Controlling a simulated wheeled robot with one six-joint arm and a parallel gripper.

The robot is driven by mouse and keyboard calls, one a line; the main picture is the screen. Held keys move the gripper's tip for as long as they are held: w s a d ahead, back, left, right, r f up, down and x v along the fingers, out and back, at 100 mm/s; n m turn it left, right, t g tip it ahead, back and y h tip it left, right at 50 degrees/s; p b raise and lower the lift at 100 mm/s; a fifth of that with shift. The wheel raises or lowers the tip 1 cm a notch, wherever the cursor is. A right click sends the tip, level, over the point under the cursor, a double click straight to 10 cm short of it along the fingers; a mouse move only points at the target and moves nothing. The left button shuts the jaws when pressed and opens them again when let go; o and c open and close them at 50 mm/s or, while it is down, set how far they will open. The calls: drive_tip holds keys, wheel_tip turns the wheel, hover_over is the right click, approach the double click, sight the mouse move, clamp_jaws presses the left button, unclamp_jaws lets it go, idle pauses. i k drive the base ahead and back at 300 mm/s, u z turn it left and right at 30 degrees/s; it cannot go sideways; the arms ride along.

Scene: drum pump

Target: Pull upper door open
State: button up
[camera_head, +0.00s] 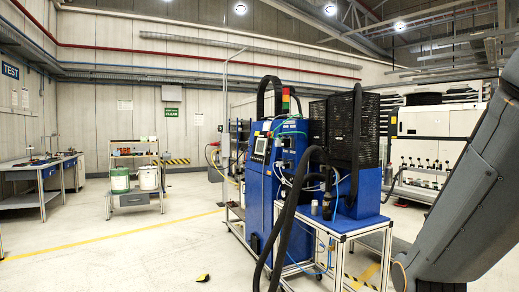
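A tall blue machine cabinet (264,165) with a small control screen (260,145) on its front stands in the middle of the head view. I cannot tell which panel is the upper door, and no door shows as clearly open. A black mesh enclosure (368,130) stands to its right on a blue base, over a white frame table (345,225). A thick grey arm link of mine fills the right edge. My gripper is outside the view, so its state and its distance from the door do not show.
Thick black hoses (284,228) hang in front of the cabinet and reach the floor. A small yellow-and-black object (203,277) lies on the floor. A cart (134,198) with buckets and workbenches (38,196) stand at the left. The floor at front left is mostly clear.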

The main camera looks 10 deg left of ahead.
sight(261, 146)
drive_tip(key=u, duration=0.4)
drive_tip(key=i, duration=0.75)
drive_tip(key=u, duration=0.95)
drive_tip(key=i, duration=1.75)
drive_tip(key=u, duration=0.45)
drive_tip(key=i, duration=1.85)
drive_tip(key=z, duration=0.45)
drive_tip(key=i, duration=1.35)
drive_tip(key=z, duration=1.85)
drive_tip(key=i, duration=1)
drive_tip(key=z, duration=0.75)
